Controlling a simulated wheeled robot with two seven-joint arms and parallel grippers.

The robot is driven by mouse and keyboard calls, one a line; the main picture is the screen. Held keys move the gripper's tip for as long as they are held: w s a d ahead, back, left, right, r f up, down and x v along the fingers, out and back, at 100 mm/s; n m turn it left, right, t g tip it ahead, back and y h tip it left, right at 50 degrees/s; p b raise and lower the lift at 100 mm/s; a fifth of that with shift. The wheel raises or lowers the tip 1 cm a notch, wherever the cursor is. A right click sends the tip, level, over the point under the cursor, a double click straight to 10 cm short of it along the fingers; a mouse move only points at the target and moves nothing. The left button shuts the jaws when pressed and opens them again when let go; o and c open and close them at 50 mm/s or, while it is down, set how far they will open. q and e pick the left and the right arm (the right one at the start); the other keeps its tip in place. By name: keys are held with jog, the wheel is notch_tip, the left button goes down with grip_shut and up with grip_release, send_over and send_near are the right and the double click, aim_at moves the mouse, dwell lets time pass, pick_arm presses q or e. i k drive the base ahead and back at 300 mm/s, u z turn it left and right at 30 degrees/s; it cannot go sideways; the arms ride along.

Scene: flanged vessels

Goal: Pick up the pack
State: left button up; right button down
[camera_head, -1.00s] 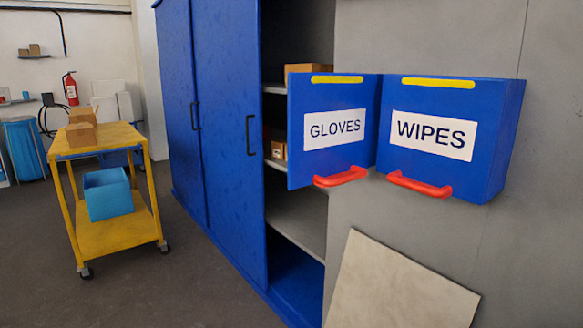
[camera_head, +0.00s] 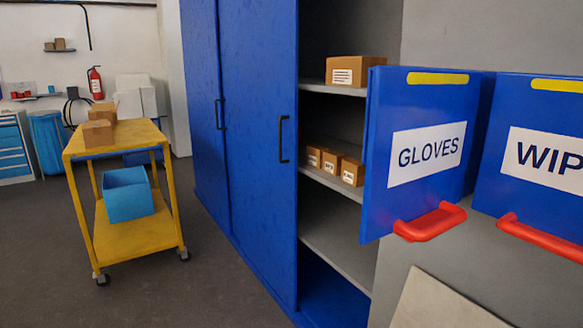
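No gripper of mine is in view. Nothing in view is marked as the pack. Several small brown cartons with white labels, among them one at the right end (camera_head: 352,172), stand in a row on a middle shelf of the blue cabinet. A larger labelled brown carton (camera_head: 354,71) sits on the shelf above. Brown cartons also stand on the yellow trolley, a nearer one (camera_head: 98,133) and one behind it (camera_head: 103,113). The open-fronted part of the cabinet shows its shelves; the GLOVES dispenser hides their right ends.
The blue GLOVES dispenser (camera_head: 417,188) and the WIPES dispenser (camera_head: 535,125), both with red handles, jut out at the right. The yellow trolley (camera_head: 140,238) holds a blue bin (camera_head: 128,195) low down. A pale panel (camera_head: 440,303) leans below. Floor between trolley and cabinet is clear.

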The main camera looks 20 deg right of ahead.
aim_at(352, 172)
jog(key=z, duration=0.3)
jog(key=i, duration=1.05)
jog(key=z, duration=0.7)
